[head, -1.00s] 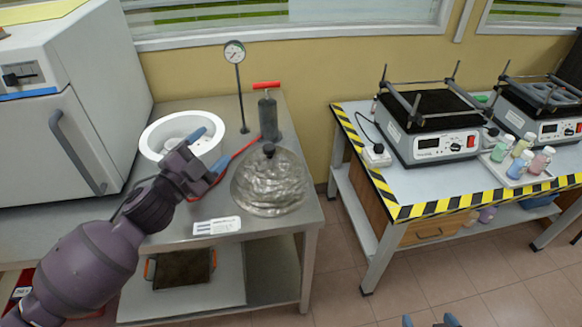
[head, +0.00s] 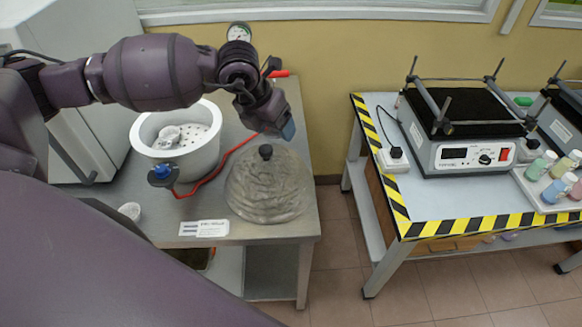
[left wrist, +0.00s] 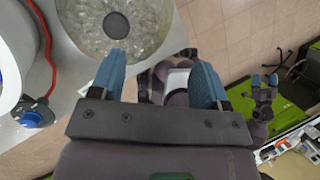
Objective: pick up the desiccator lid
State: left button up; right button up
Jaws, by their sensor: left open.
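The desiccator lid is a clear, rippled dome (head: 262,205) with a black knob (head: 266,152), resting on the metal table right of the white desiccator bowl (head: 150,155). My left gripper (head: 288,130) is above and slightly behind the lid, apart from the knob. In the left wrist view its two blue fingers (left wrist: 160,68) are open with nothing between them. The lid (left wrist: 150,45) and its knob (left wrist: 116,25) lie beyond the fingertips, the knob near the left finger. My right gripper (left wrist: 265,80) shows small in that view, its blue tips apart.
A red hose (head: 215,172) and a blue valve (head: 162,174) lie by the bowl. A label card (head: 204,228) is at the table's front edge. The pressure gauge (head: 239,32) stands behind my arm. The striped table (head: 440,225) with shakers is to the right, across a floor gap.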

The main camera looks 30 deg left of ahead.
pick_arm(q)
jog(key=a+n+y, duration=0.2)
jog(key=a+y, duration=0.1)
jog(key=a, duration=0.1)
send_over(266, 149)
jog(key=s, duration=0.1)
notch_tip(266, 149, down, 5)
jog(key=shift+r, duration=0.1)
jog(key=shift+s+p+x, duration=0.15)
jog(key=shift+p+x, duration=0.2)
jog(key=shift+x, duration=1.2)
jog(key=shift+s+p+x, duration=0.2)
jog(key=shift+p+x, duration=0.15)
jog(key=shift+x, duration=1.2)
jog(key=shift+d, duration=0.1)
grip_shut()
